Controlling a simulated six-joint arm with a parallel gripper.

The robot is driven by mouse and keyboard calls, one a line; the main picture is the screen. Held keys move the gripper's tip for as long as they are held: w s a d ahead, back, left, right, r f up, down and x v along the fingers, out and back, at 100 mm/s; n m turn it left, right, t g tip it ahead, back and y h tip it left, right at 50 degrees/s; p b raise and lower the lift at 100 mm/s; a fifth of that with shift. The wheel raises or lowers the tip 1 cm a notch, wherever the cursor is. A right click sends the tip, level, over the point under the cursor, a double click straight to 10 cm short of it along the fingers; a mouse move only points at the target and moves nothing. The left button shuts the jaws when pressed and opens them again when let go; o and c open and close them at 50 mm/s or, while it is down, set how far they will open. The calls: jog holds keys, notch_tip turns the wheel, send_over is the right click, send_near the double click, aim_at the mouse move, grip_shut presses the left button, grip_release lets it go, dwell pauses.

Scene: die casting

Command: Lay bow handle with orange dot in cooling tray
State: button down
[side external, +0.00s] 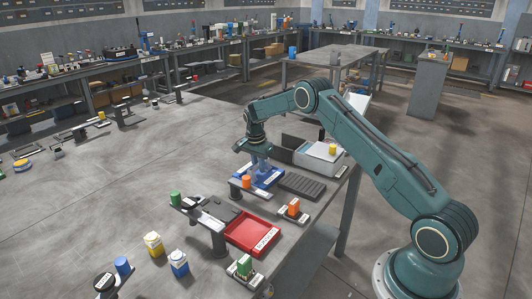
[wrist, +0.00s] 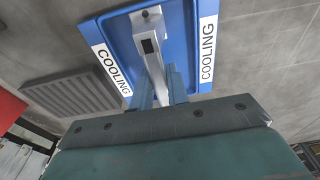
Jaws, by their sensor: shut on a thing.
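The blue cooling tray (side external: 268,182) lies on the near bench; in the wrist view its blue floor (wrist: 124,48) and two white COOLING labels show. My gripper (side external: 260,163) points down over this tray. In the wrist view my gripper (wrist: 160,90) is shut on a light grey metal bow handle (wrist: 152,62), which lies lengthwise over the tray floor. A dark square shows on the handle's broad end. I see no orange dot on the visible side. I cannot tell whether the handle touches the tray floor.
A red tray (side external: 254,234) stands nearer the camera. A dark ribbed mat (side external: 302,186) lies right of the cooling tray; it also shows in the wrist view (wrist: 72,92). An orange cylinder (side external: 246,182) and a grey device (side external: 320,158) stand close by.

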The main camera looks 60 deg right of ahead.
jog(key=c, duration=1)
grip_release()
jog(key=shift+o, duration=0.2)
jog(key=shift+r, duration=0.15)
jog(key=shift+r, duration=3.9)
